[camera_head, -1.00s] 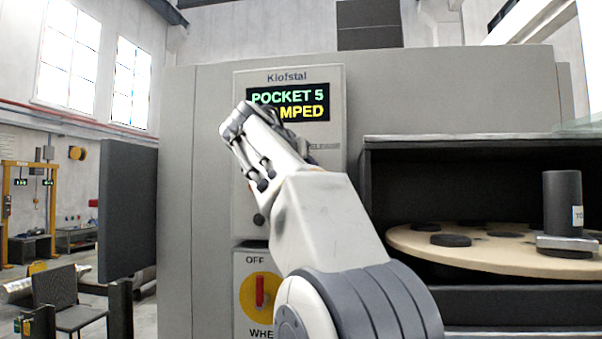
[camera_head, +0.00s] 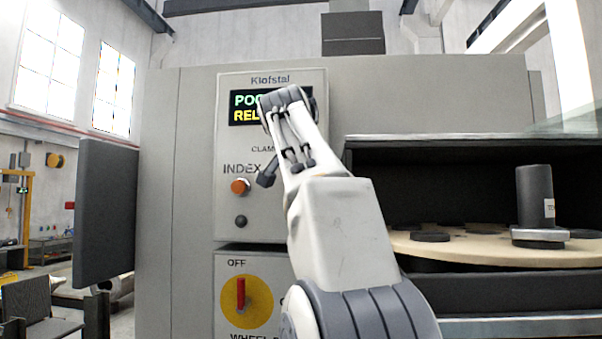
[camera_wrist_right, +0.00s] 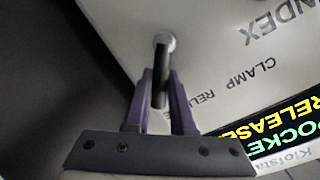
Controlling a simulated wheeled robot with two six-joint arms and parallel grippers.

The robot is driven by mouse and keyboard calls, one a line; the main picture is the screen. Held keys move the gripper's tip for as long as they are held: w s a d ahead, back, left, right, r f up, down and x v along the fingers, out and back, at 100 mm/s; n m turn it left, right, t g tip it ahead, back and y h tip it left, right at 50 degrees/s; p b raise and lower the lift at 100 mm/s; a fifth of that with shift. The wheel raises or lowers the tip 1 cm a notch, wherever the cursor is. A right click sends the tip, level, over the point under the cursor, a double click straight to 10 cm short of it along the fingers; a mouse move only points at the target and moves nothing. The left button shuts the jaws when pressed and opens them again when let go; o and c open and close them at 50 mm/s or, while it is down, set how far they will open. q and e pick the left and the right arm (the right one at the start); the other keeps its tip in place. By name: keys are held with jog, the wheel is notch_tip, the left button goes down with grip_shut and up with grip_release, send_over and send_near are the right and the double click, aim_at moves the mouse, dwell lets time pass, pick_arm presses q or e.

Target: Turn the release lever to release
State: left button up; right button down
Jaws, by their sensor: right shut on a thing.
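The release lever (camera_wrist_right: 163,52) shows in the right wrist view as a dark bar with a light grey round end. My right gripper (camera_wrist_right: 161,82) has its two purple fingers shut on it, against a panel lettered CLAMP and RELEASE. In the head view my right arm covers much of the panel (camera_head: 228,150), and I cannot make out the fingers there. The display (camera_head: 243,107) is partly hidden in the head view; in the right wrist view its yellow line reads RELEASE. My left gripper is not in view.
An orange INDEX button (camera_head: 240,187) and a dark knob (camera_head: 241,221) sit below the display. Lower is a red switch on a yellow disc (camera_head: 246,294). At right, an open bay holds a pale round plate (camera_head: 480,254) with a dark cylinder (camera_head: 534,195).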

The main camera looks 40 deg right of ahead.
jog(key=shift+s+d+f+m, duration=0.1)
jog(key=shift+s+f+m, duration=0.05)
jog(key=shift+m, duration=0.15)
dwell(0.4)
jog(key=c, duration=0.8)
grip_release()
jog(key=shift+o, duration=0.2)
jog(key=b+v, duration=0.1)
jog(key=v, duration=0.9)
jog(key=shift+s, duration=0.25)
